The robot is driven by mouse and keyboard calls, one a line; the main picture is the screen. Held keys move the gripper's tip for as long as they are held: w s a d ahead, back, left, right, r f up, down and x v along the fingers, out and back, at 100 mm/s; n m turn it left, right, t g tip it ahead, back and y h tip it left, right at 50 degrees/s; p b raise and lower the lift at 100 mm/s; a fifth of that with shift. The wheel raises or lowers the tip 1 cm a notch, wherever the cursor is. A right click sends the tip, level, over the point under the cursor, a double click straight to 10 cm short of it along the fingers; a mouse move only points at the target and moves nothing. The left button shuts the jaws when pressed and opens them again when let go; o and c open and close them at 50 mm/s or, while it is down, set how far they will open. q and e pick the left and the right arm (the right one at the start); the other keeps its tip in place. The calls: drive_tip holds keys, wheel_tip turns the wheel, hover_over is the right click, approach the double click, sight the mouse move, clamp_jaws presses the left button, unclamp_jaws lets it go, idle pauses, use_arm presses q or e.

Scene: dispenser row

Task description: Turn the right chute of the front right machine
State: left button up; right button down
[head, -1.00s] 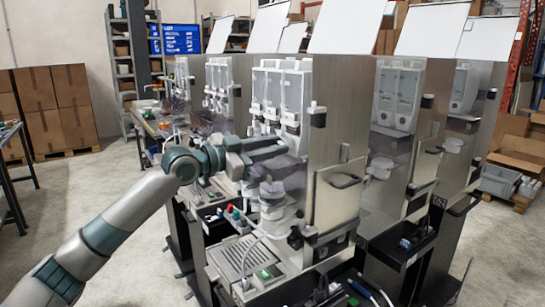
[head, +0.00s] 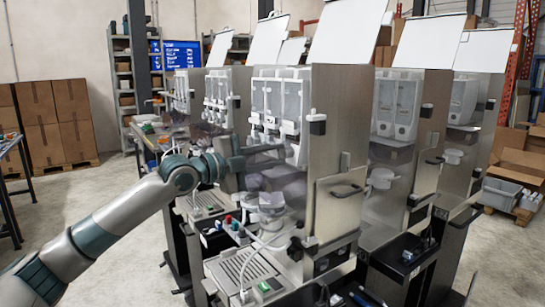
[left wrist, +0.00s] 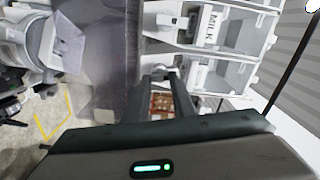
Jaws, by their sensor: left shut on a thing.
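The nearest machine (head: 338,120) is a steel cabinet with clear white canisters (head: 275,98) on its left face and small white chutes (head: 272,128) below them. My left gripper (head: 278,150) is at that face, just under the canisters, partly blurred behind the clear cover. In the left wrist view, its two dark fingers (left wrist: 165,92) are close around a small white chute (left wrist: 163,74) beneath a canister labelled MILK (left wrist: 208,24). The gripper is shut on this chute; its exact turn angle is hard to see. My right gripper is not in view.
More machines stand behind and to the right, one (head: 405,120) close beside the nearest. Below the gripper are a white cup-like part (head: 270,203) and a slotted drip tray (head: 245,268). Cardboard boxes (head: 55,125) stand at the far left. The floor at left is open.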

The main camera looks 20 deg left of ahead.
use_arm(q)
drive_tip(key=shift+m, duration=1.4)
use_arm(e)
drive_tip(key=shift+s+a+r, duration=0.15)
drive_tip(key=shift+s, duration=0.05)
use_arm(q)
drive_tip(key=shift+f, duration=0.1)
drive_tip(key=o, duration=1)
drive_tip(key=shift+o, duration=0.3)
drive_tip(key=shift+f, duration=0.1)
drive_tip(key=shift+d, duration=0.1)
drive_tip(key=shift+s+f, duration=0.1)
drive_tip(key=shift+s, duration=0.05)
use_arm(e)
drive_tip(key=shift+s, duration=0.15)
